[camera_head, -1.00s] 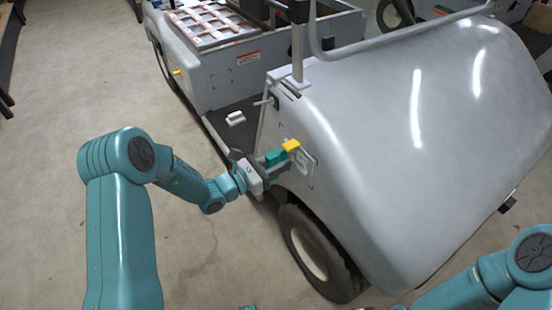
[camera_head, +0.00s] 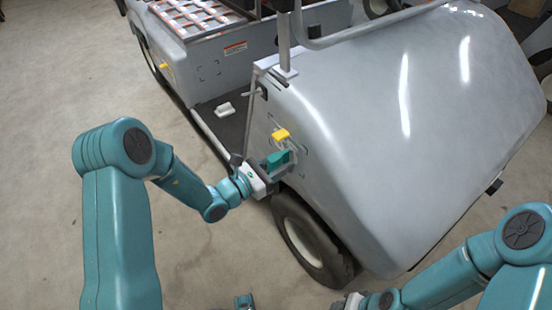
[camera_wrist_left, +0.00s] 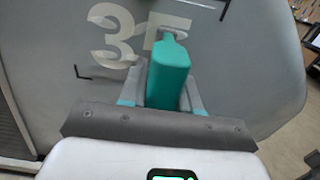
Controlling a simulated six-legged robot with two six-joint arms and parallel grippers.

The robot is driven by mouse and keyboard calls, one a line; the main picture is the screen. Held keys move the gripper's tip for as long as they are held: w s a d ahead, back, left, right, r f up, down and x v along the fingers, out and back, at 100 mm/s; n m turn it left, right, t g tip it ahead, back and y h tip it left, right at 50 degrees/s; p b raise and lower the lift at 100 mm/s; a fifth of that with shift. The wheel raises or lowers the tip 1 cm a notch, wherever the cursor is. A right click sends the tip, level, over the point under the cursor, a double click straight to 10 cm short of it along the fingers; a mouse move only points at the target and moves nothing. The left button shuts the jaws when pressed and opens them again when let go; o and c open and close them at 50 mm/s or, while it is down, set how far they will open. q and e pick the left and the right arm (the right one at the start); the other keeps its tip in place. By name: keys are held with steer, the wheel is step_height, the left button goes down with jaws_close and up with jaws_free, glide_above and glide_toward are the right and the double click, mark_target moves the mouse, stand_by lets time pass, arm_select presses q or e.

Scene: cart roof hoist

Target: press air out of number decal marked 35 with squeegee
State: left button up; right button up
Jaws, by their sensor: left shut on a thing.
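The number decal (camera_wrist_left: 112,36) shows as a white 3 and part of a 5 on the grey cart panel in the left wrist view. The squeegee's teal handle covers much of the 5. My left gripper (camera_head: 268,170) is shut on the squeegee (camera_head: 277,160) at the panel's side, above the front wheel. Its teal handle stands between the fingers in the left wrist view (camera_wrist_left: 168,78). A yellow part shows above the handle in the head view; whether it touches the decal I cannot tell. My right gripper (camera_head: 348,302) is cut off at the bottom edge.
The cart's rounded grey front (camera_head: 400,110) fills the right. The front wheel (camera_head: 308,242) is just below my left gripper. A roof post (camera_head: 284,40) and rail rise above. Open concrete floor (camera_head: 60,90) lies left.

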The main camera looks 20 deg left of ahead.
arm_select(q)
steer(key=shift+s+d, duration=0.95)
steer(key=shift+d, duration=0.1)
steer(key=shift+w+a, duration=1.15)
steer(key=shift+a, duration=0.15)
steer(key=w+a+b, duration=0.1)
steer(key=w+a, duration=0.3)
steer(key=a, duration=0.2)
steer(key=shift+w, duration=0.4)
steer(key=shift+a, duration=0.1)
steer(key=v, duration=0.7)
steer(key=shift+p, duration=0.35)
